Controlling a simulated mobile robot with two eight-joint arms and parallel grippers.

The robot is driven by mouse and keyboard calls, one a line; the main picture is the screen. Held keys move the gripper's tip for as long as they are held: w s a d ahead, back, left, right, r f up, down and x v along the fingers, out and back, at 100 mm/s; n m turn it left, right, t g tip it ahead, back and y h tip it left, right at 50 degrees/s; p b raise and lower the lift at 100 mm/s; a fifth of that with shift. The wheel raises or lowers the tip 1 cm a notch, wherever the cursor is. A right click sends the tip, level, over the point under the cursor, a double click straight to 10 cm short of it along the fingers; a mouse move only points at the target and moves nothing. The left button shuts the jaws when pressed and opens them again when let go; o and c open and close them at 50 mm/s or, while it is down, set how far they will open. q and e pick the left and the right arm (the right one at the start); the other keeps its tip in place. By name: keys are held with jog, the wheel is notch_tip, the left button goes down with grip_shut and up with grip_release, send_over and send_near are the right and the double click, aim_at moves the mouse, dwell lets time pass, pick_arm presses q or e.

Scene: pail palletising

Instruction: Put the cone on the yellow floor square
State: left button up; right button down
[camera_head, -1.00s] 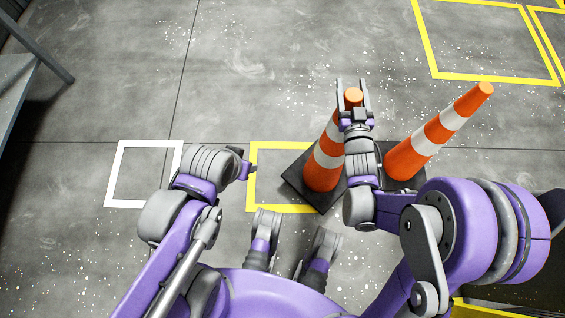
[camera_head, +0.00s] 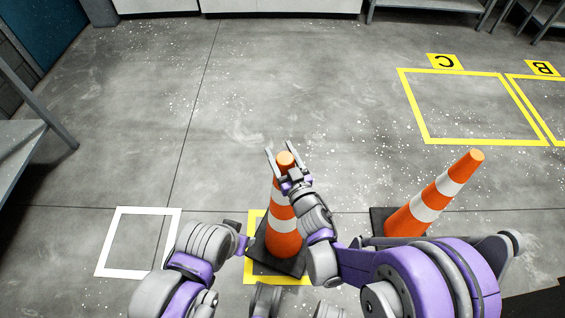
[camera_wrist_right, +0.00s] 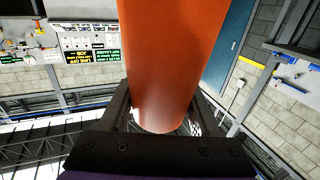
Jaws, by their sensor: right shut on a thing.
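An orange cone with white bands and a dark square base (camera_head: 284,232) is held upright or nearly so by my right gripper (camera_head: 280,160), shut on its top. In the right wrist view the cone's orange top (camera_wrist_right: 172,60) is between the fingers. The cone's base is over the yellow floor square (camera_head: 249,272) and hides much of it. I cannot tell whether the base touches the floor. My left gripper (camera_head: 243,244) is just left of the cone, apparently apart from it; its fingers are too unclear to read.
A second orange and white cone (camera_head: 432,205) stands to the right, partly behind my right arm. A white floor square (camera_head: 102,258) is at the left. Larger yellow squares (camera_head: 415,124) lie at the far right. The floor ahead is clear.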

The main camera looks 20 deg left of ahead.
jog(key=shift+f+b, duration=0.6)
jog(key=shift+f, duration=2.2)
jog(key=shift+c, duration=0.6)
grip_release()
jog(key=b+v, duration=0.3)
jog(key=v, duration=0.9)
jog(key=shift+s+r, duration=0.1)
